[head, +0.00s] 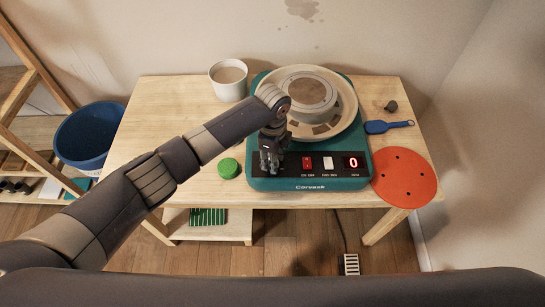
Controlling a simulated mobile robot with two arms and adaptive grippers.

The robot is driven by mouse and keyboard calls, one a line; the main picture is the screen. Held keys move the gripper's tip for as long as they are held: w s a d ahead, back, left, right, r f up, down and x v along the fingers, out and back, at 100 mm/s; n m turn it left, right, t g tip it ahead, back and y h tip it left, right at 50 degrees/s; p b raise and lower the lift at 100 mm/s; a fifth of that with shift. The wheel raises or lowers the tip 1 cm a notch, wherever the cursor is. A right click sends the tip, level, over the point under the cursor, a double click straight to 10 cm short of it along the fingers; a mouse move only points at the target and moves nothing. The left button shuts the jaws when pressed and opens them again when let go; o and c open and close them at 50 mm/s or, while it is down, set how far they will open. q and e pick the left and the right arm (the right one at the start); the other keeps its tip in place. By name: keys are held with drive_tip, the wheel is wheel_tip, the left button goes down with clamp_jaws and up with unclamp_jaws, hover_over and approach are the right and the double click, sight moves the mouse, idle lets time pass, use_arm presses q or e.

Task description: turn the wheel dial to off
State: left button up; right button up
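The teal pottery wheel (258,181) stands on the wooden table. Its round wheel head (343,117) is in a pale splash pan. My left gripper (272,162) points down over the left part of this panel. No dial shows; that part of the panel is hidden behind the gripper. Whether its fingers are apart, shut or touching anything is unclear. My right gripper is not in view.
A white bucket (229,90) stands behind the wheel at left. A green lid (229,168) lies close to its left side. An orange disc (405,178) and a blue tool (377,127) lie at right. The table's left part is clear beneath my arm.

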use_arm(q)
drive_tip(key=o, duration=1.1)
wheel_tip(320, 180, up, 12)
